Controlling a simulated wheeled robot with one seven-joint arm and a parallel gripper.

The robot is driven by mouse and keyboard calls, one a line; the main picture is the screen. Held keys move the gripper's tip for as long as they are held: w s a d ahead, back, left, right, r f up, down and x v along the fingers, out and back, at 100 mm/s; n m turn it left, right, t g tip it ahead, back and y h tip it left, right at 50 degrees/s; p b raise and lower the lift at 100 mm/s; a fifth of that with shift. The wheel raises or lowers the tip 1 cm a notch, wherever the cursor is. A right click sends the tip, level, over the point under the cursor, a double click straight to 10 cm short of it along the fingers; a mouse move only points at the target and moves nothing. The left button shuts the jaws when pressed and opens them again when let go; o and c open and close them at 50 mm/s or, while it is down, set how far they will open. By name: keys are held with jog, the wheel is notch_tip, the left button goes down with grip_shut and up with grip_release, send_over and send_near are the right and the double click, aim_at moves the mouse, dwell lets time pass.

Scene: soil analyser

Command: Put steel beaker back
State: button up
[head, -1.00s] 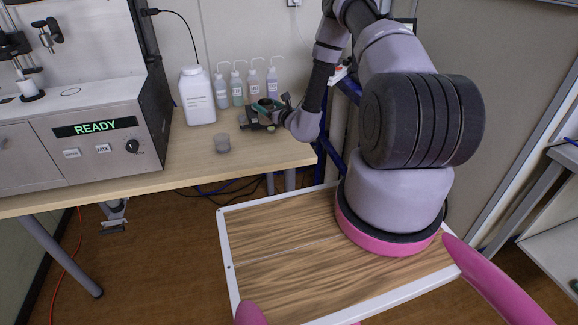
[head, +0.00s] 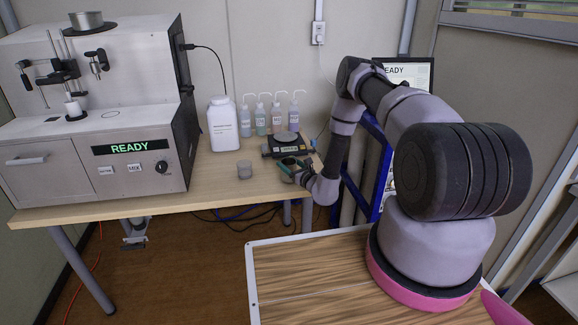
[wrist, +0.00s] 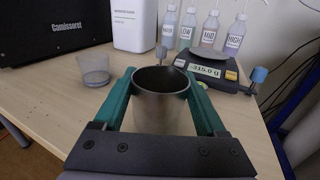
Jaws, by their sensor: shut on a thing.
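The steel beaker (wrist: 161,112) is upright and open at the top, with a dark inside, between the green fingers of my gripper (wrist: 160,82) in the wrist view. My gripper is shut on it. In the head view my gripper (head: 292,166) holds the beaker near the right end of the bench, in front of the balance (head: 287,147). The balance also shows in the wrist view (wrist: 209,68), behind and right of the beaker; its pan looks empty and its display appears to read -315.0 g. The beaker's base is hidden.
A clear cup (head: 244,169) stands left of the beaker. A white jug (head: 222,124) and several wash bottles (head: 277,117) stand at the back. The analyser (head: 120,120), showing READY, fills the bench's left, with a metal dish (head: 86,20) on top. Bare bench lies in front of the cup.

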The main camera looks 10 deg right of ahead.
jog(key=shift+f, duration=0.15)
jog(key=shift+f, duration=0.1)
jog(key=o, duration=1.5)
